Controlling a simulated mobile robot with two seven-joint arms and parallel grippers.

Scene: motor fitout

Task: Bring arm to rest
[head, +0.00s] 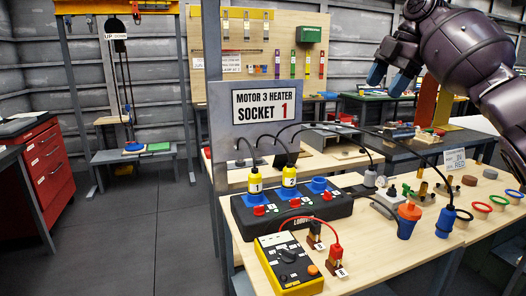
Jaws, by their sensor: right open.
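My right arm, dark purple, comes in from the upper right. Its right gripper (388,79) has two blue fingertips held apart with nothing between them. It hangs in the air above the bench (375,250), clear of everything on it. My left gripper is not in view. Below and left, a black socket box (298,218) has a yellow plug marked 1 (255,186) and a yellow plug marked 2 (290,182) standing in it. A blue socket (319,185) at its right shows no plug.
A yellow meter (290,262) stands at the front with red and black leads. An orange-topped blue piece (408,220) and a blue plug on a cable (446,221) are right of it. A grey sign panel (265,110) rises behind. Floor (130,240) at left is clear.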

